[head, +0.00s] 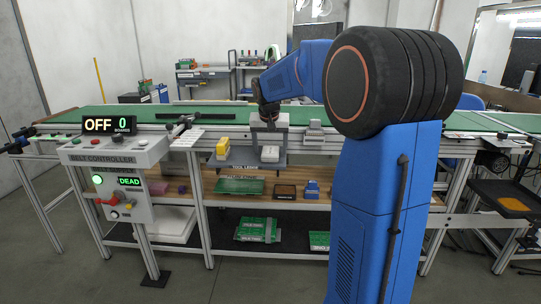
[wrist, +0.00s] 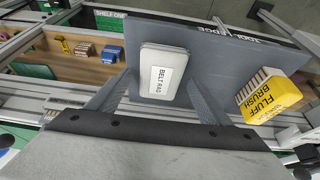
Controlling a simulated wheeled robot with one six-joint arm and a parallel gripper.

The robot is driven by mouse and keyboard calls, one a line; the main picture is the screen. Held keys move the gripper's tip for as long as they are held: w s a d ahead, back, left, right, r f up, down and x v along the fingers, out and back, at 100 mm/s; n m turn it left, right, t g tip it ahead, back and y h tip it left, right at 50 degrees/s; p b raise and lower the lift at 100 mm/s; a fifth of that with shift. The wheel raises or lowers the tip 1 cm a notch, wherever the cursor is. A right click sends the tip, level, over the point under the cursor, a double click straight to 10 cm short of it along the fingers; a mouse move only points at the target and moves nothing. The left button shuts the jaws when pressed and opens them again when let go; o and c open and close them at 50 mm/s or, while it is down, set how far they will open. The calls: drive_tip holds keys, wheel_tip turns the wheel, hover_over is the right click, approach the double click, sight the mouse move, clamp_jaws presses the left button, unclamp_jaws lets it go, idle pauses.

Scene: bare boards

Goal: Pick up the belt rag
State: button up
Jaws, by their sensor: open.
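The belt rag (wrist: 162,78) is a white, rounded block with a "BELT RAG" label, lying on the grey tool ledge (wrist: 215,62). It also shows in the head view (head: 270,154) on the ledge at the front of the conveyor. My gripper (wrist: 158,88) is open, with one finger on either side of the rag in the wrist view. In the head view my gripper (head: 269,147) points down just above the rag. I cannot tell whether the fingers touch it. The rag's near edge ends close to the gripper body.
A yellow fluff brush (wrist: 270,97) lies on the ledge beside the rag; it also shows in the head view (head: 222,148). The green conveyor (head: 80,122) runs behind the ledge. A wooden shelf (head: 335,199) with several items is below. The belt controller (head: 105,158) stands left.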

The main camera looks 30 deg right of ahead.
drive_tip(key=shift+f, duration=0.25)
idle(0.4)
drive_tip(key=c, duration=1.1)
